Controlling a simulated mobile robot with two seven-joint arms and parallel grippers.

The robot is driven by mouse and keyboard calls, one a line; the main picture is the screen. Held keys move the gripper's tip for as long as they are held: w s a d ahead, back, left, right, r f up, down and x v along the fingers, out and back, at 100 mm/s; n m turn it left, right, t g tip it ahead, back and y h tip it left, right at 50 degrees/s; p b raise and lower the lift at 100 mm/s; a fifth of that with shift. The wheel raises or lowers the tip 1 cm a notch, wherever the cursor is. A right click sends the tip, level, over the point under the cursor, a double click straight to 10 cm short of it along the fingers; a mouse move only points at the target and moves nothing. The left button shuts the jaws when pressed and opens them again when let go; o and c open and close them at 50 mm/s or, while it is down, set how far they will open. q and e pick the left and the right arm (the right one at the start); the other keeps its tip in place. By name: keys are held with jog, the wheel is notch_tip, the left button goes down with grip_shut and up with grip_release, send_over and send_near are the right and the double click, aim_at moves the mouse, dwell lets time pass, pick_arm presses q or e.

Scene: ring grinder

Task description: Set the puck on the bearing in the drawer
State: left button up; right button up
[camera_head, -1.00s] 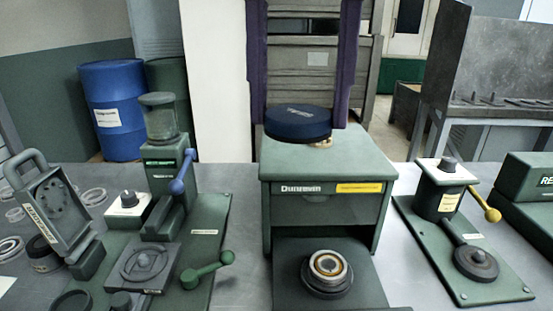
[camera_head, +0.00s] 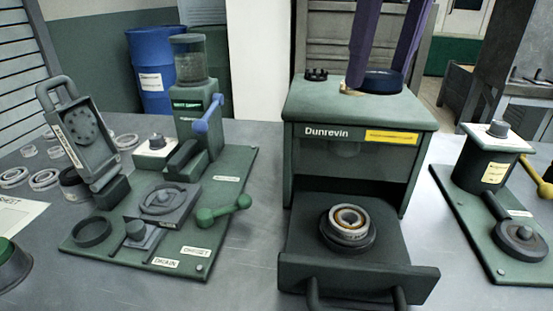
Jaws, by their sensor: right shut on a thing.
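The puck is a dark blue disc (camera_head: 385,83) over the right part of the top of the green Dunrevin housing (camera_head: 330,108). My right gripper (camera_head: 381,76) reaches down from above with two purple fingers and is shut on the puck. The fingers partly cover it, and I cannot tell whether it touches the top. The drawer (camera_head: 300,262) is pulled out below the housing. The bearing (camera_head: 349,214), a metal ring with an orange-brown inner band, sits in a dark round seat in the drawer, uncovered. My left gripper is not in view.
A black knobbed part (camera_head: 316,75) stands on the housing's top left, and a small tan piece (camera_head: 352,93) shows beside the puck. A machine with blue and green levers (camera_head: 225,212) stands left, another station (camera_head: 490,160) right. Bare table lies between.

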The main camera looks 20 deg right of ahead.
notch_tip(320, 180, down, 20)
jog(key=shift+r+b, duration=0.2)
jog(key=shift+b, duration=0.15)
jog(key=shift+f, duration=0.1)
jog(key=o, duration=1.3)
jog(key=r, duration=0.4)
jog(key=s+r, duration=0.1)
jog(key=r, duration=0.7)
jog(key=shift+s+d+r+p, duration=0.1)
jog(key=shift+s+p, duration=0.2)
